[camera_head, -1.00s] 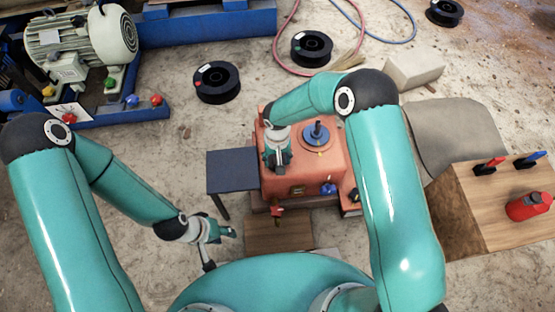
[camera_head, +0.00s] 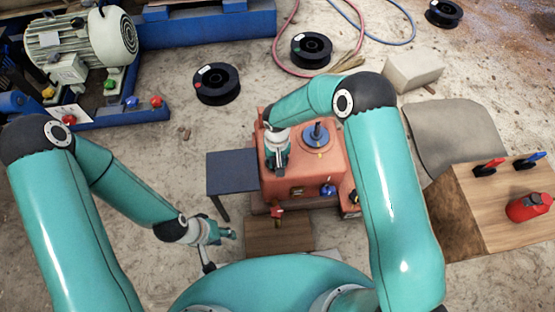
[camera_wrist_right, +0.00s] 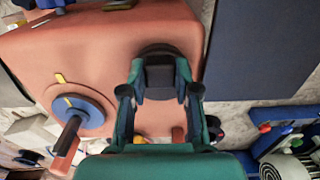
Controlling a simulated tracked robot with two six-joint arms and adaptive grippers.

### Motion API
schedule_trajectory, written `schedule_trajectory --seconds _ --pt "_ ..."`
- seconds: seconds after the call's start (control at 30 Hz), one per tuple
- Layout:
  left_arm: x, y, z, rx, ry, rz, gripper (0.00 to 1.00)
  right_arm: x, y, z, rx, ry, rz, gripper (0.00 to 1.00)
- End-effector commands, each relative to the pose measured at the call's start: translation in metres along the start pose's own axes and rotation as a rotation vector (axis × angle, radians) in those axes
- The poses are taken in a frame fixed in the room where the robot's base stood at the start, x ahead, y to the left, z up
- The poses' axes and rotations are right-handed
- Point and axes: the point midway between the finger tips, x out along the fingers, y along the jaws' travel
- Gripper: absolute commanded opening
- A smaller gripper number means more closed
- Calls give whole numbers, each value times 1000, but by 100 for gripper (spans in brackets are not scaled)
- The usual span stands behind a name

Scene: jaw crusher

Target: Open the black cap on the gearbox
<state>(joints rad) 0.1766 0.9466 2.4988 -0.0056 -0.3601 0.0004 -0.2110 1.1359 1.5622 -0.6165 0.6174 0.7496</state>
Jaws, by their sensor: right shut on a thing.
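The orange-red gearbox (camera_head: 328,172) stands in the middle of the head view. My right gripper (camera_head: 279,167) points down onto the left part of its top. In the right wrist view, the black cap (camera_wrist_right: 160,54) sits on the orange top, between the two fingers of my right gripper (camera_wrist_right: 160,90). The fingers are shut on the cap's sides, and their green bodies hide part of it. In the head view the cap is hidden by the gripper. My left gripper (camera_head: 221,249) is open and empty, low and left of the gearbox.
A blue disc with a dark upright handle (camera_head: 317,134) is on the gearbox top, right of my right gripper. A dark blue plate (camera_head: 230,172) adjoins the gearbox's left side. A wooden table (camera_head: 495,225) with a red bottle (camera_head: 528,207) is at right.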

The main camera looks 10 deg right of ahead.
Motion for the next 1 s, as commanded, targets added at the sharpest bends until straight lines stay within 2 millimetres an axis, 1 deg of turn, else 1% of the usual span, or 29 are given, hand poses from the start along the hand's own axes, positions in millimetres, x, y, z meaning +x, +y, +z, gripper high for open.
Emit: schedule_trajectory --seconds 0.2,0.27,0.47,0.6,0.9,1.0 --pt "-16 6 0 0 0 0 40 -8 2 -6 6 -82 7 0" --pt "-17 6 0 0 0 0 40 -9 2 -8 6 -119 6 0" --pt "-4 2 0 0 0 0 40 -9 2 -15 6 -243 5 0" --pt "8 -3 0 0 0 0 40 -11 2 -19 6 -319 4 0" --pt "38 -14 0 0 0 0 40 -15 2 -26 5 -443 4 0" --pt "43 -16 0 0 0 0 40 -19 2 -26 4 -468 2 0"
